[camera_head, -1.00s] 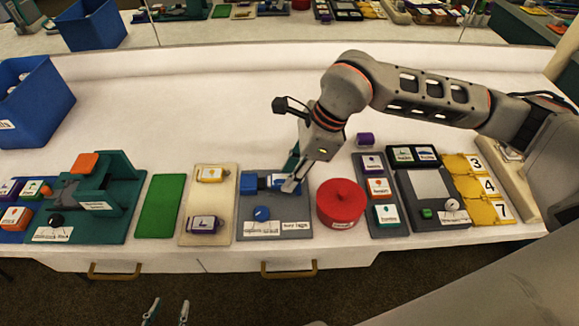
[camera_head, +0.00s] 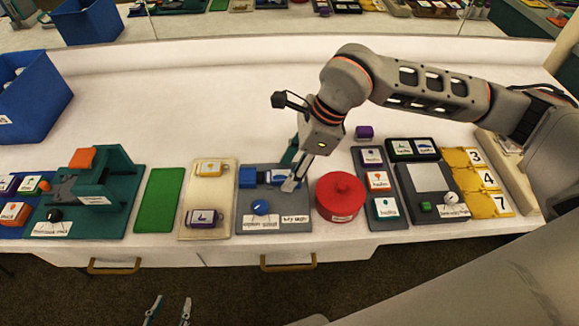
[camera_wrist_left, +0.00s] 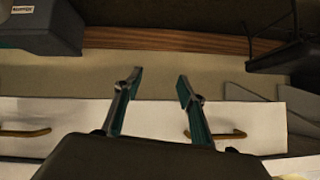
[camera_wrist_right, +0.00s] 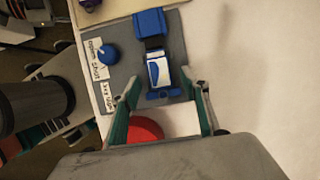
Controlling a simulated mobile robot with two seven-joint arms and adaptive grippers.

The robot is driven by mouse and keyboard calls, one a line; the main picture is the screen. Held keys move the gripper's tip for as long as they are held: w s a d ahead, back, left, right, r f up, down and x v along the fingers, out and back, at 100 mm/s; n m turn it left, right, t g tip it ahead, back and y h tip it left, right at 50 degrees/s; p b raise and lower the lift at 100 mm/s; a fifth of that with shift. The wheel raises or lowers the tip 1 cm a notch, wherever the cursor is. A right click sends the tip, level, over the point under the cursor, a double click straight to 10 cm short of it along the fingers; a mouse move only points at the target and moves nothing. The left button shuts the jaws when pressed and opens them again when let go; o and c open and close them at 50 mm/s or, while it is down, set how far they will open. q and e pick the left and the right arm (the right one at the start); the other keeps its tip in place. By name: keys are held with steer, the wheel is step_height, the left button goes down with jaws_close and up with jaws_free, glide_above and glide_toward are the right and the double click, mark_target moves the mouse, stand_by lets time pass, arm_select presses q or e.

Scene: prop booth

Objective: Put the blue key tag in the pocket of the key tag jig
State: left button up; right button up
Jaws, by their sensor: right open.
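The key tag jig is a grey board (camera_head: 240,222) with a blue block (camera_head: 247,177) at its back left, a round blue knob (camera_head: 260,207) and white labels in front. My left gripper (camera_head: 169,308) is open and empty, low in front of the table.
A red round lidded container (camera_head: 340,197) stands just right of the jig. A beige board (camera_head: 208,230) with yellow and purple tags lies to its left, then a green mat (camera_head: 160,203). A blue bin (camera_head: 35,100) stands at back left. The table behind the jig is clear.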

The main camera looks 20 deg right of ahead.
steer(key=v, duration=1.2)
